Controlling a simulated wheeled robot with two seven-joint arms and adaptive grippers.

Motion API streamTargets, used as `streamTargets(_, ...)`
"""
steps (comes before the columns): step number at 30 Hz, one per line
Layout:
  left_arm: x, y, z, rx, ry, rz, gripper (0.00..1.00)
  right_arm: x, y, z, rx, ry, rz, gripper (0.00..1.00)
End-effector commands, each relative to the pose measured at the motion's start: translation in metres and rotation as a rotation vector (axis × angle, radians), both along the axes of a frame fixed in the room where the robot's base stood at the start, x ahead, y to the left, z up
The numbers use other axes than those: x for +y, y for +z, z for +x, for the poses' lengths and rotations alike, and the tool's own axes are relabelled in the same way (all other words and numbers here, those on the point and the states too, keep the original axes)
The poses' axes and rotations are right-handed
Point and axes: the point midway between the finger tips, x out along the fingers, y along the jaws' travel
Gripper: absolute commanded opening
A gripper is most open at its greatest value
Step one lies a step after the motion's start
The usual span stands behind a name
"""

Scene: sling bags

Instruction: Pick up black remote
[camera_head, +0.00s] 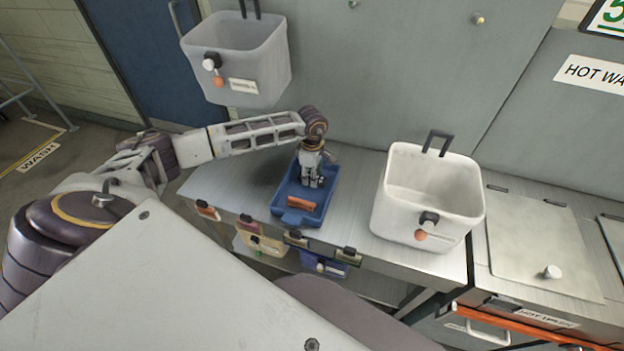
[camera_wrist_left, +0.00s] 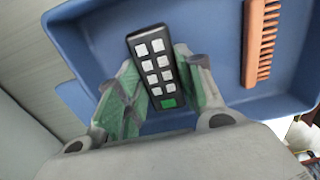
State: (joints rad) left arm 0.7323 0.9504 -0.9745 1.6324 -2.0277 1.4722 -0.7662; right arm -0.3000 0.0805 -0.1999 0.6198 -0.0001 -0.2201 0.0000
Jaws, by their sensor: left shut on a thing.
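The black remote (camera_wrist_left: 155,68) shows in the left wrist view, with pale buttons and one green button. It is between the green-padded fingers of my left gripper (camera_wrist_left: 160,92), which is shut on it, over the blue tray (camera_wrist_left: 95,40). In the head view my left gripper (camera_head: 312,182) points down into the blue tray (camera_head: 284,214) on the metal counter. The remote is hard to make out there. I cannot tell whether the remote still touches the tray floor. My right gripper is not in view.
An orange-brown comb (camera_head: 301,203) lies in the tray; it also shows in the left wrist view (camera_wrist_left: 262,40). A white bin (camera_head: 425,205) stands on the counter to the right. A grey bin (camera_head: 240,65) hangs on the wall behind. Small bins hang below the counter's front edge.

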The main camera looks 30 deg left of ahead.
Motion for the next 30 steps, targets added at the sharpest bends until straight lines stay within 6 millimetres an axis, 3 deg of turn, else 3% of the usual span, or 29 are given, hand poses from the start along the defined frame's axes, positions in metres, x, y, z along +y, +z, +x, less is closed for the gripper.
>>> streamTargets(14, 0.0, 0.008, 0.001, -0.001, 0.0, 0.0, 0.13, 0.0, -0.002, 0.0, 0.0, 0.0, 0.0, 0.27)
streamTargets(30, 0.001, 0.078, 0.001, -0.003, 0.0, 0.002, 0.13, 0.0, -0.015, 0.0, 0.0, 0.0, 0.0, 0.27)
